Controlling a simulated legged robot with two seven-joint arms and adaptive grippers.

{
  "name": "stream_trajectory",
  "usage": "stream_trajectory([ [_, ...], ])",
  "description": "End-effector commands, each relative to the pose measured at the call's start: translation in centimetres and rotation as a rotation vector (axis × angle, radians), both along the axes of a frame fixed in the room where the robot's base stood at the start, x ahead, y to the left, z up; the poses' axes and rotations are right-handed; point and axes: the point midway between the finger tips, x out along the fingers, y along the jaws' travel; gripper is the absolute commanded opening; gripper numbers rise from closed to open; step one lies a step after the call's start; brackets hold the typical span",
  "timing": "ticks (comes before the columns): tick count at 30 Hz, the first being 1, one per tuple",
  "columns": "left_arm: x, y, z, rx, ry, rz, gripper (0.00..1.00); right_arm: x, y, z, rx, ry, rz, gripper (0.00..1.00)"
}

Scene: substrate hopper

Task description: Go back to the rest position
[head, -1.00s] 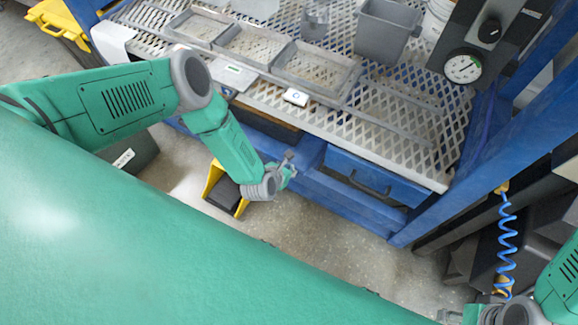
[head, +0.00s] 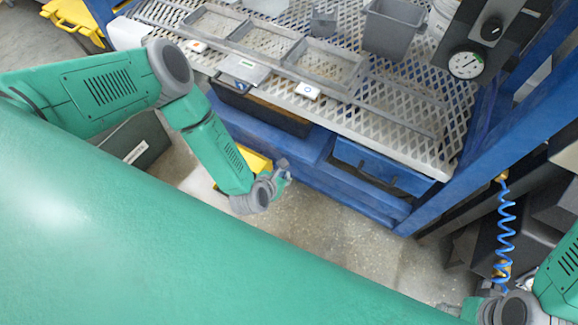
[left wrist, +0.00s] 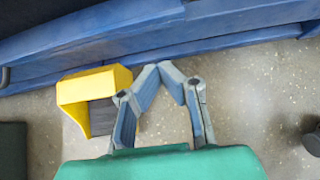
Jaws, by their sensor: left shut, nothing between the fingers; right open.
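My left gripper (head: 282,170) hangs over the concrete floor in front of the blue bench frame in the head view. In the left wrist view its fingers (left wrist: 172,72) are shut with nothing between them. My right gripper (head: 452,308) is at the bottom right of the head view, small and partly cut off, away from the bench, and its fingers are hard to make out there.
A metal mesh bench (head: 400,130) carries trays (head: 322,66), a grey bin (head: 390,28) and a small scale (head: 243,68). A yellow-and-black pedal (left wrist: 94,98) stands on the floor near my left gripper. A blue coiled hose (head: 505,235) hangs at right. Floor (head: 350,250) between is clear.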

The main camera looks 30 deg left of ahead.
Motion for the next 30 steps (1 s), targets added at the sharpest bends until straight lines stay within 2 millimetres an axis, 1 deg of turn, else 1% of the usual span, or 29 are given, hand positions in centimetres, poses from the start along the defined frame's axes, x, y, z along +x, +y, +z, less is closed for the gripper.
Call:
stream_trajectory([
  [1, -0.5, 0.2, 0.5, -0.001, 0.002, 0.001, 0.0, 0.0, 0.0, 0.4, 0.0, 0.0, 0.0, 0.42],
  [4, -1.0, 0.2, 0.9, -0.002, 0.001, 0.001, 0.0, 0.0, 0.0, 0.6, 0.0, 0.0, 0.001, 0.42],
  [13, -1.2, 0.0, 1.1, 0.003, 0.001, -0.004, 0.0, 0.0, 0.0, 0.6, 0.001, 0.0, 0.001, 0.42],
  [17, -1.7, -1.2, 2.3, 0.059, 0.015, -0.105, 0.0, 0.0, 0.0, 1.2, 0.001, 0.001, 0.001, 0.42],
  [20, -2.9, -3.0, 4.4, 0.177, 0.038, -0.316, 0.0, 0.0, 0.0, 2.2, 0.0, 0.001, 0.001, 0.42],
  [21, -3.7, -3.7, 5.5, 0.241, 0.047, -0.429, 0.0, 0.0, 0.0, 2.7, 0.0, 0.001, 0.001, 0.42],
  [23, -5.1, -4.6, 7.2, 0.349, 0.056, -0.617, 0.0, 0.0, 0.0, 3.5, 0.0, 0.0, 0.001, 0.42],
  [24, -6.1, -4.9, 8.4, 0.423, 0.06, -0.746, 0.0, 0.0, 0.0, 4.0, 0.0, 0.0, 0.001, 0.42],
  [26, -7.6, -5.1, 10.0, 0.536, 0.06, -0.941, 0.0, 0.0, 0.0, 4.8, 0.0, 0.0, 0.001, 0.42],
  [28, -9.4, -4.8, 12.0, 0.663, 0.056, -1.167, 0.0, 0.0, 0.0, 5.6, 0.001, 0.0, 0.001, 0.42],
  [30, -11.2, -4.0, 14.0, 0.788, 0.048, -1.394, 0.0, 0.0, 0.0, 6.4, 0.001, 0.0, 0.001, 0.42],
])
